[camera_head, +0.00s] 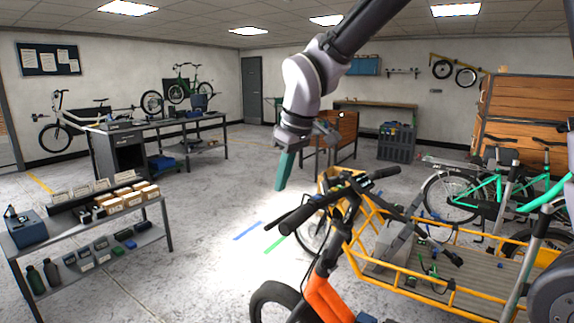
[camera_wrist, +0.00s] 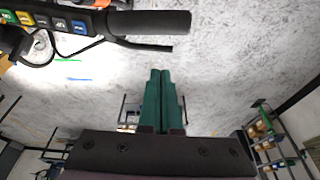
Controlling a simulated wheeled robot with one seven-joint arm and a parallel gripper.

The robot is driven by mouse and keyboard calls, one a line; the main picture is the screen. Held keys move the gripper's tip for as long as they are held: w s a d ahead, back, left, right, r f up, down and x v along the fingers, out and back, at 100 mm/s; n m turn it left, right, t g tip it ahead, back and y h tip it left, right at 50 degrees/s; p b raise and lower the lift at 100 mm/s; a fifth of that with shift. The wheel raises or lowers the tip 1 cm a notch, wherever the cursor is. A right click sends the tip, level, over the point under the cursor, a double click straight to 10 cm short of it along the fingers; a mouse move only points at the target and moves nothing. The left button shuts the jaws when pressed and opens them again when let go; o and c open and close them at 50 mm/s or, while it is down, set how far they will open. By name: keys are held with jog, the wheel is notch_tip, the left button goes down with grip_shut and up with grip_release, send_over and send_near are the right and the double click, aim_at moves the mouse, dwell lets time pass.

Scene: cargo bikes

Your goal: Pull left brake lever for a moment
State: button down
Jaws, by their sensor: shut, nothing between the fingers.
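The cargo bike's black handlebar (camera_head: 340,193) stands at the picture's centre in the head view. Its near grip (camera_head: 303,215) also shows at the top of the wrist view (camera_wrist: 150,22). My gripper (camera_head: 280,188), with green fingers, is shut and empty. In the wrist view its fingertips (camera_wrist: 160,72) point toward the lever's outer part, with a visible gap in the picture.
A control pad with coloured buttons (camera_wrist: 50,20) and cables sit inboard of the grip. The yellow cargo frame (camera_head: 400,275) and orange bike frame (camera_head: 328,296) lie right of and below the handlebar. A shelf (camera_head: 90,235) stands at left. Floor between is clear.

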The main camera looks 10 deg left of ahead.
jog(key=shift+v, duration=2.2)
jog(key=shift+s, duration=0.1)
jog(key=w+d+r+m+t, duration=0.15)
jog(key=d+r+m, duration=0.25)
jog(key=d, duration=0.7)
jog(key=w+d+r+m+t, duration=0.15)
jog(key=d+r+m, duration=0.3)
jog(key=d, duration=0.65)
jog(key=s+d+m+t, duration=0.1)
jog(key=s+d+m, duration=0.2)
jog(key=d, duration=0.4)
jog(key=s+d+r+m+t+h, duration=0.1)
jog(key=s+d+m, duration=0.3)
jog(key=d, duration=0.3)
jog(key=shift+s+m+t, duration=0.2)
jog(key=shift+m+t, duration=0.2)
jog(key=shift+m, duration=0.35)
jog(key=shift+d+r, duration=0.1)
jog(key=shift+d, duration=0.05)
